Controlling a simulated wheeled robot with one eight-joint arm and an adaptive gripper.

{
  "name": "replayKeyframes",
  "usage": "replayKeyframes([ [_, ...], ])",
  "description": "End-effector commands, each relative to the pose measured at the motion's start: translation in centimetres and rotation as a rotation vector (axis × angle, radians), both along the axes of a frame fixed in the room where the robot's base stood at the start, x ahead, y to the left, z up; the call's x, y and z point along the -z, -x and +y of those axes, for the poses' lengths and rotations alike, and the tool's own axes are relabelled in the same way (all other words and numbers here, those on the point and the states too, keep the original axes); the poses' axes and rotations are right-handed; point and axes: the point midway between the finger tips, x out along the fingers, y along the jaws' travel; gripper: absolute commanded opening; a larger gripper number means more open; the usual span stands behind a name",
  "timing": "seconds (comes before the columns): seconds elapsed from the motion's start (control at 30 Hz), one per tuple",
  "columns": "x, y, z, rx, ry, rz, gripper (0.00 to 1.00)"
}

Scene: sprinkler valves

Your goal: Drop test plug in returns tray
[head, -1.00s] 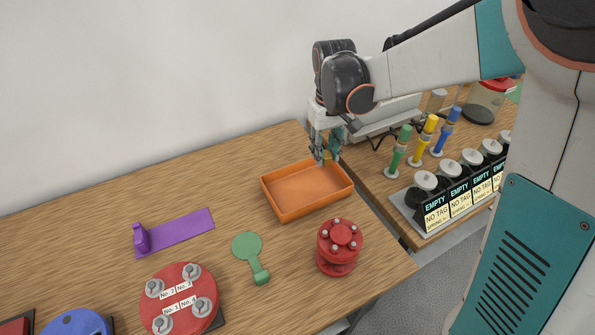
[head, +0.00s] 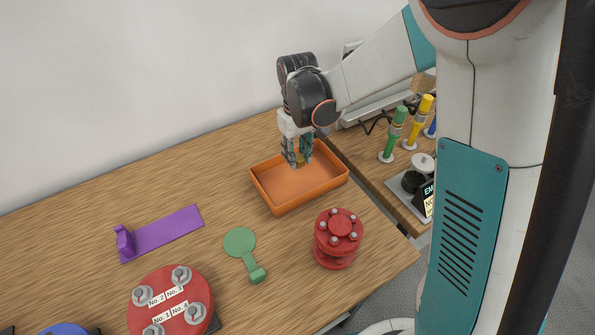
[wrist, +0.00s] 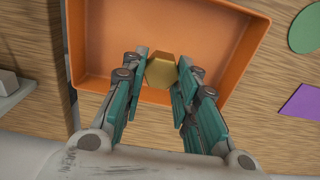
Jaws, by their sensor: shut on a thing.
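My gripper (head: 298,160) points down over the back part of the orange tray (head: 287,205) in the head view. In the wrist view my gripper (wrist: 160,88) is shut on the brass-coloured test plug (wrist: 161,70), which has a hexagonal outline. The orange tray (wrist: 95,40) lies beneath the plug there, its floor bare where I can see it. The plug is mostly hidden by the fingers in the head view. I cannot tell how high it is above the tray floor.
A red flanged fitting (head: 338,240) stands right of the tray's front. A green paddle-shaped piece (head: 243,250), a purple holder (head: 160,235) and a red disc with several knobs (head: 170,300) lie to the left. Green and yellow cylinders (head: 396,135) stand on the right-hand bench.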

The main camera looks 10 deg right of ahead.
Motion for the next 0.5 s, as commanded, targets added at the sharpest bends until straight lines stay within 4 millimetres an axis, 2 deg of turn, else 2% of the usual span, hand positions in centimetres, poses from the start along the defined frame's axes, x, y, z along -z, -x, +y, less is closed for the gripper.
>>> replayKeyframes([
  [0.03,0.8,0.0,0.0,0.000,0.000,0.000,0.03],
  [0.27,2.0,0.0,0.0,0.000,0.000,0.000,0.03],
  [0.5,5.4,0.0,0.0,0.000,0.000,0.000,0.03],
])
